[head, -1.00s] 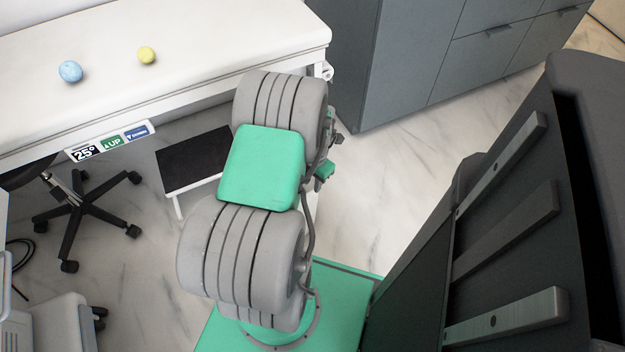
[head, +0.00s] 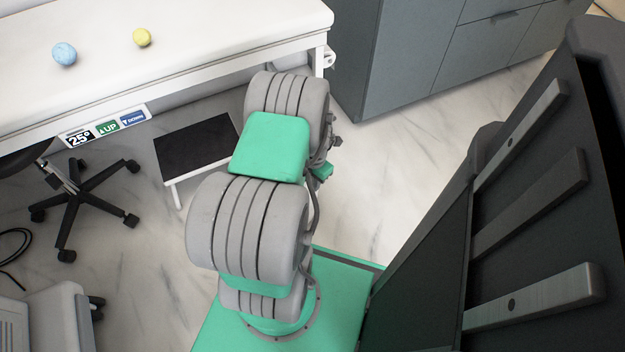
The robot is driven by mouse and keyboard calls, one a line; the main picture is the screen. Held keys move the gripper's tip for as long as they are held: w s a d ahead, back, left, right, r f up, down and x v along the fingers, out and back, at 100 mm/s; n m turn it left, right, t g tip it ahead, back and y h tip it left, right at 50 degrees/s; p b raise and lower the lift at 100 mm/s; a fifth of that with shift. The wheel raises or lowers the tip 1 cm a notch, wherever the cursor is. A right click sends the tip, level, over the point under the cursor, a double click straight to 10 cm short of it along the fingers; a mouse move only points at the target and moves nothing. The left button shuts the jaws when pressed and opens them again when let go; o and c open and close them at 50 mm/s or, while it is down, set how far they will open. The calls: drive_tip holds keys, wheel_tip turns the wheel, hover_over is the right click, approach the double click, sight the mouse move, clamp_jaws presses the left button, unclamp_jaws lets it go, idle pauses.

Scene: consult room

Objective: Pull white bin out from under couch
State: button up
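The white couch (head: 200,35) stands across the top left, with its padded top and a white frame edge. I cannot make out the white bin for certain. A pale patch (head: 290,62) shows under the couch's right end, just beyond my arm, but I cannot tell what it is. My grey and green arm reaches from the green base up to the couch's right end. Its bulky links hide my gripper and part of the space under the couch, so I cannot see the fingers or what they touch.
A black-topped step stool (head: 197,145) stands left of my arm. A wheeled black chair base (head: 75,200) is farther left. Grey cabinets (head: 425,55) stand at the top right. Blue (head: 64,54) and yellow (head: 142,37) balls lie on the couch. Marble floor (head: 390,160) is clear right of my arm.

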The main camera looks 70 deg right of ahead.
clamp_jaws()
idle(1.2)
